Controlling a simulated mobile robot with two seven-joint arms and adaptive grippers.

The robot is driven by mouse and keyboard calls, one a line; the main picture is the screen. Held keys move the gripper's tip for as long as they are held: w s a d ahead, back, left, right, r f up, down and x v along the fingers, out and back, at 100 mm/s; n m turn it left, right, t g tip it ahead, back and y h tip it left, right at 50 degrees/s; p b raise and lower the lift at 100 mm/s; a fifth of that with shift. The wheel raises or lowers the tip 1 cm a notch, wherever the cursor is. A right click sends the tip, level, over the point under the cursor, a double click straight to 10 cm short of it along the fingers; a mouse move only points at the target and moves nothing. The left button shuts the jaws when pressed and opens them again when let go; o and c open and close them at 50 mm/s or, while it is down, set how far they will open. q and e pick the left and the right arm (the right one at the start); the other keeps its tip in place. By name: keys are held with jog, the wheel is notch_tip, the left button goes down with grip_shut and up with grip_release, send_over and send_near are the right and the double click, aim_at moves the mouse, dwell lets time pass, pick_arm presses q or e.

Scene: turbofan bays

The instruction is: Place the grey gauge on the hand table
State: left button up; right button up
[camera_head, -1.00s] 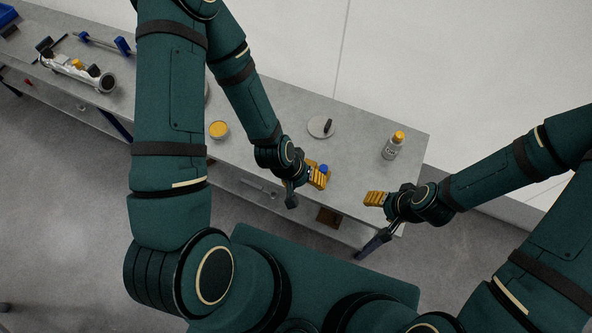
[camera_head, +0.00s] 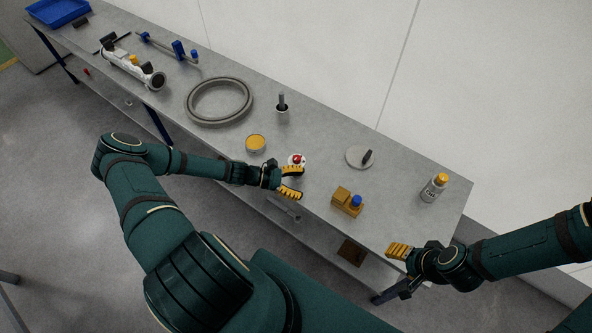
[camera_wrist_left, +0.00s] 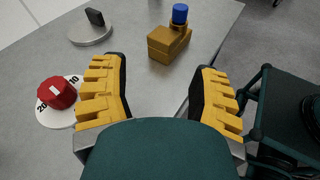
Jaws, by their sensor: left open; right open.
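No part is clearly labelled as the grey gauge. Grey candidates on the long grey bench (camera_head: 320,150) are a flat disc with a dark upright tab (camera_head: 360,157) and a slim grey pin in a dark-and-white base (camera_head: 282,104). The disc also shows at the top left of the left wrist view (camera_wrist_left: 90,33). I cannot tell which surface is the hand table. My left gripper (camera_head: 292,182) is open and empty near the bench's front edge, beside a red knob on a white numbered dial (camera_head: 297,160). My right gripper (camera_head: 396,269) is open and empty by the bench's right end.
A yellow-topped bottle (camera_head: 433,188), a yellow tin (camera_head: 255,143), a grey ring (camera_head: 190,105), a white cylindrical assembly (camera_head: 132,68) and a blue tray (camera_head: 58,12) also occupy the bench. A shelf lies below.

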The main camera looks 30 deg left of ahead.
aim_at(302, 159)
pick_arm(q)
jog(key=a+n+t, duration=0.2)
jog(key=a, duration=0.2)
jog(key=a+n+t+y, duration=0.1)
jog(key=a+n+t, duration=0.1)
jog(key=a, duration=0.2)
jog(key=a+n+t+y+b, duration=0.1)
jog(key=a+n+t, duration=0.1)
jog(key=a, duration=0.2)
jog(key=shift+s+a+f+t, duration=0.15)
jog(key=shift+s+a+t, duration=0.05)
jog(key=shift+a+t, duration=0.1)
jog(key=x, duration=0.7)
jog(key=shift+w+d, duration=0.2)
jog(key=shift+d, duration=0.05)
jog(key=shift+b+x, duration=0.3)
jog(key=shift+x, duration=2.4)
jog(key=shift+s+d, duration=0.1)
jog(key=shift+d, duration=0.05)
grip_shut()
